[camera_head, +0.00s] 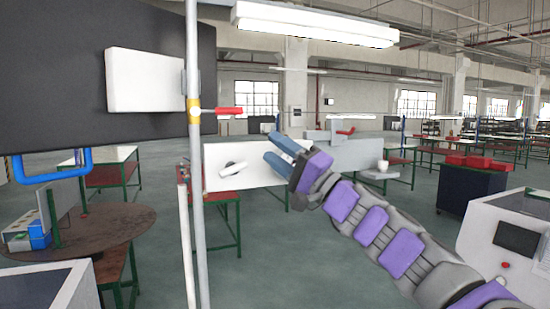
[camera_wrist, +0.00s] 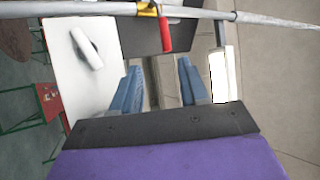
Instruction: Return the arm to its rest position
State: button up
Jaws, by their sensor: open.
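My arm reaches in from the lower right in the head view. My gripper (camera_head: 271,147) is at its end, with two blue fingers spread apart and nothing between them. The open fingers also show in the wrist view (camera_wrist: 160,68), pointing toward the pipe. A vertical grey pipe (camera_head: 200,230) carries a yellow fitting (camera_head: 193,104) with a red handle (camera_head: 229,111). The gripper is right of and below this handle, apart from it. In the wrist view, the red handle (camera_wrist: 166,36) is above the fingers.
A white panel with a white lever (camera_head: 233,168) is behind the pipe. A dark panel (camera_head: 60,90) with a white box (camera_head: 145,82) is at left. A round brown table (camera_head: 85,232) stands lower left. A white-topped machine (camera_head: 505,235) is at right. Floor (camera_head: 340,270) is open below the arm.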

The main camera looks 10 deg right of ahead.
jog(key=s+a+f+n+g+b, duration=0.1)
jog(key=s+a+f+n+g, duration=0.25)
jog(key=s+a, duration=0.35)
jog(key=s+a+f+n+g+b, duration=0.1)
jog(key=s+a+f+n+g, duration=0.1)
jog(key=s+a+n+g, duration=0.5)
jog(key=s+a+f+h+b, duration=0.2)
jog(key=s+f+h, duration=0.55)
jog(key=f, duration=0.75)
jog(key=s+d+f+m+g+h+b, duration=0.1)
jog(key=s+d+f+h, duration=0.3)
jog(key=f, duration=0.6)
jog(key=s+d+f+m+g+h, duration=0.2)
jog(key=s+d+f, duration=0.3)
jog(key=f, duration=0.6)
jog(key=s+d+f+m+g+h+b, duration=0.1)
jog(key=s+d+f+m+g+h, duration=0.2)
jog(key=s+d+f, duration=0.8)
jog(key=d+h, duration=0.2)
jog(key=shift+s+d+f+b, duration=0.2)
jog(key=shift+d+f+b, duration=0.1)
